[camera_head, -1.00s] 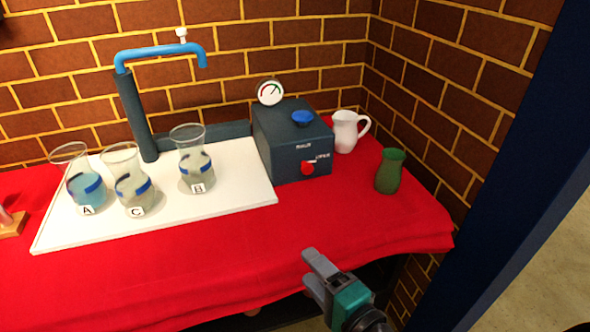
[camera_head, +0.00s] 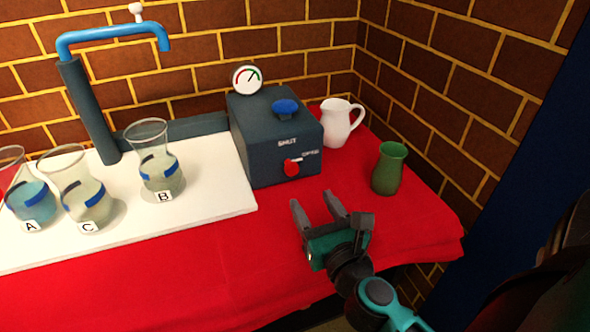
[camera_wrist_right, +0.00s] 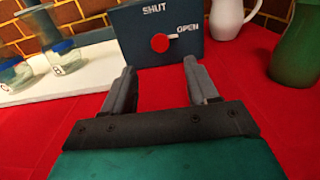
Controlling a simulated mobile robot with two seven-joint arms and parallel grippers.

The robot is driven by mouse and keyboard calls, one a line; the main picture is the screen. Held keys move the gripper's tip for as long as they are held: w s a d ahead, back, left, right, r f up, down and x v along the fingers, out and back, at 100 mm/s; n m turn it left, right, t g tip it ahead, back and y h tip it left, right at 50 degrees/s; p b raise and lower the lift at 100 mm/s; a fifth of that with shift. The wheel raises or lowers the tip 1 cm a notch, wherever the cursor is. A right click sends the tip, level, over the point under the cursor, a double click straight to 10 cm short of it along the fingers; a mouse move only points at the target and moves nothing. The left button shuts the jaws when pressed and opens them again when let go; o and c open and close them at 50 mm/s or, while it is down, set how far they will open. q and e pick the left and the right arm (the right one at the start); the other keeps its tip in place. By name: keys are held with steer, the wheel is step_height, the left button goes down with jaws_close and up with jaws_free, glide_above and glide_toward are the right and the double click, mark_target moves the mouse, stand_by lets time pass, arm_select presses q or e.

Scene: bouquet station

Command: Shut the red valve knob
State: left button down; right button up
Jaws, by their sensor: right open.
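The red valve knob (camera_head: 292,168) is on the front face of a dark blue-grey box (camera_head: 268,150), with a SHUT label above it and an OPEN label to its right. Its pointer is turned toward OPEN. In the right wrist view the knob (camera_wrist_right: 160,43) is ahead, between and beyond the fingers. My right gripper (camera_head: 314,205) is open and empty, in front of and below the knob, not touching it. It also shows in the right wrist view (camera_wrist_right: 158,85). My left gripper is not in view.
A white tray (camera_head: 200,200) with glass carafes A (camera_head: 30,205), C (camera_head: 85,195) and B (camera_head: 160,175) is at left. A white pitcher (camera_head: 336,125) and green vase (camera_head: 388,170) stand right of the box. A blue knob (camera_head: 285,107) and gauge (camera_head: 246,80) top it.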

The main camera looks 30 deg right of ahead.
mark_target(293, 170)
steer(key=p+x, duration=0.1)
steer(key=x, duration=0.7)
steer(key=shift+w, duration=0.2)
steer(key=shift+w+d, duration=0.1)
steer(key=shift+w, duration=0.5)
steer(key=c, duration=1)
steer(key=shift+c, duration=0.2)
